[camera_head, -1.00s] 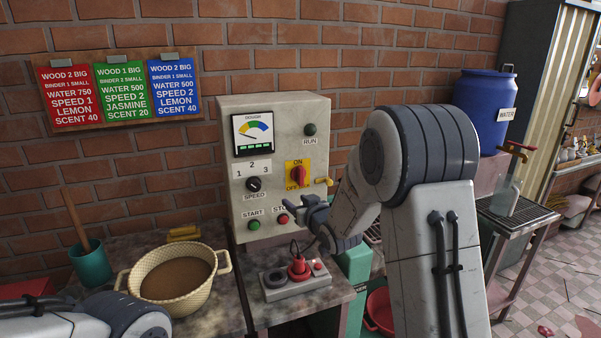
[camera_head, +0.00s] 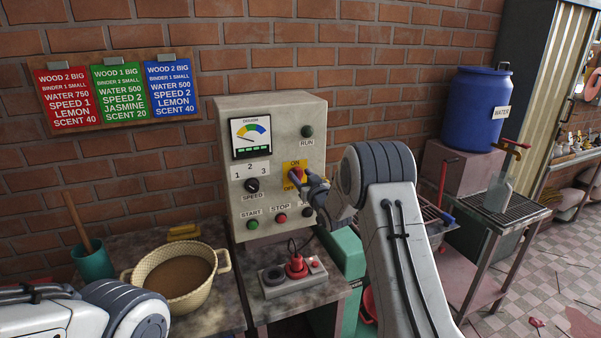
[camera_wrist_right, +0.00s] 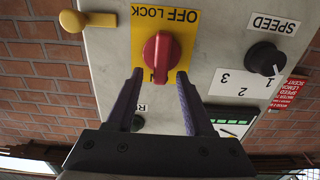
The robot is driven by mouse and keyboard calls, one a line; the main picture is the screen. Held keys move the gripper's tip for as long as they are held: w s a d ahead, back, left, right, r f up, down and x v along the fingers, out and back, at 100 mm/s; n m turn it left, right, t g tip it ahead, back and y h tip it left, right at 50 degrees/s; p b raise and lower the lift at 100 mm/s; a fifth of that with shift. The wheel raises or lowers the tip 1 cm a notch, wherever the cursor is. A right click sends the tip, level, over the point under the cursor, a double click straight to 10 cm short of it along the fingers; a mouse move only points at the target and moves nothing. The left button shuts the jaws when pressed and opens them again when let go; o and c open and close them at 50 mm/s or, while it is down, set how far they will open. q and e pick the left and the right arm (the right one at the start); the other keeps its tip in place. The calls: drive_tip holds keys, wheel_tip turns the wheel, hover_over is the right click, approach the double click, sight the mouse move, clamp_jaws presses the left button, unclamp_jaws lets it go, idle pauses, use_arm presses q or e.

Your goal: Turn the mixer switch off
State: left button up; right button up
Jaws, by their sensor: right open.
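The mixer switch is a red rotary knob on a yellow ON/OFF plate (camera_head: 295,182) on the beige control box (camera_head: 270,125). In the right wrist view, which looks upside down, the red knob (camera_wrist_right: 160,57) stands between and just beyond the fingertips. The plate there reads OFF LOCK, and the knob lies along the line between its two labels. My right gripper (camera_head: 306,180) is open at the knob and partly hides it in the head view; its two fingers (camera_wrist_right: 158,80) flank the knob's near end. My left arm shows at the lower left, but its gripper is outside the view.
Below the knob are START (camera_head: 253,224) and STOP (camera_head: 281,218) buttons. The SPEED dial (camera_head: 252,185) is left of it. A red plug sits in a power strip (camera_head: 292,283) on the counter. A basket bowl (camera_head: 178,278) stands at left. A yellow lever (camera_wrist_right: 86,20) juts out beside the plate.

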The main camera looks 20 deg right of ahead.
drive_tip(key=shift+w, duration=0.25)
clamp_jaws()
